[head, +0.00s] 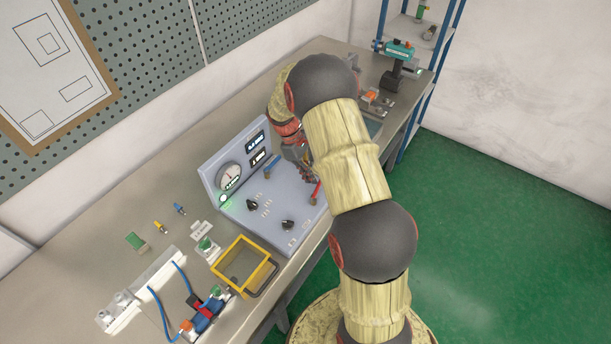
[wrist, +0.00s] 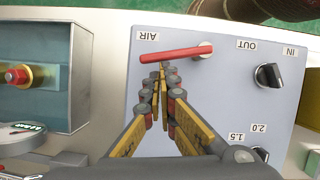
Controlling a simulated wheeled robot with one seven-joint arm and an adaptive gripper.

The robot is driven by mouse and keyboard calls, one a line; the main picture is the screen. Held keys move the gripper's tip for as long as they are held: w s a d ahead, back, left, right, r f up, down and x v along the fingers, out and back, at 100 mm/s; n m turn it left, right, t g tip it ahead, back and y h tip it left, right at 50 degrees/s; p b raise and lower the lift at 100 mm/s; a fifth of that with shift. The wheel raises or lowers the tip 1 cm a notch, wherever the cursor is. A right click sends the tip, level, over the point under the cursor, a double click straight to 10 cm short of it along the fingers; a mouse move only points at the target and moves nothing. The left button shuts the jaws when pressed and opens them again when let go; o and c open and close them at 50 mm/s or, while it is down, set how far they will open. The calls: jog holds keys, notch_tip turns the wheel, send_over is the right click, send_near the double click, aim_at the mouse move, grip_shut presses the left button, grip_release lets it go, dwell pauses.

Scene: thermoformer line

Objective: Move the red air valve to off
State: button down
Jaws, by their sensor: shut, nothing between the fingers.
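The red air valve (head: 316,192) is a thin red lever on the sloped grey control panel (head: 240,213). In the wrist view the red lever (wrist: 172,55) lies nearly crosswise below the upside-down AIR label, with its round pivot at the right end. My gripper (wrist: 162,68) is shut and empty, its fingertips at the near edge of the lever, left of its middle. I cannot tell whether they touch it. In the head view my gripper (head: 308,174) is just above the lever, partly hidden by my arm. No off mark is readable.
A blue lever (head: 271,166) and a gauge (head: 229,175) are on the panel's far side. A yellow bin (head: 240,253) stands left of the panel.

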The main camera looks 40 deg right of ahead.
jog(key=shift+s+d+m+y, duration=0.3)
jog(key=shift+d+m, duration=0.15)
jog(key=shift+m, duration=0.45)
jog(key=shift+s+p, duration=0.2)
jog(key=shift+p, duration=0.1)
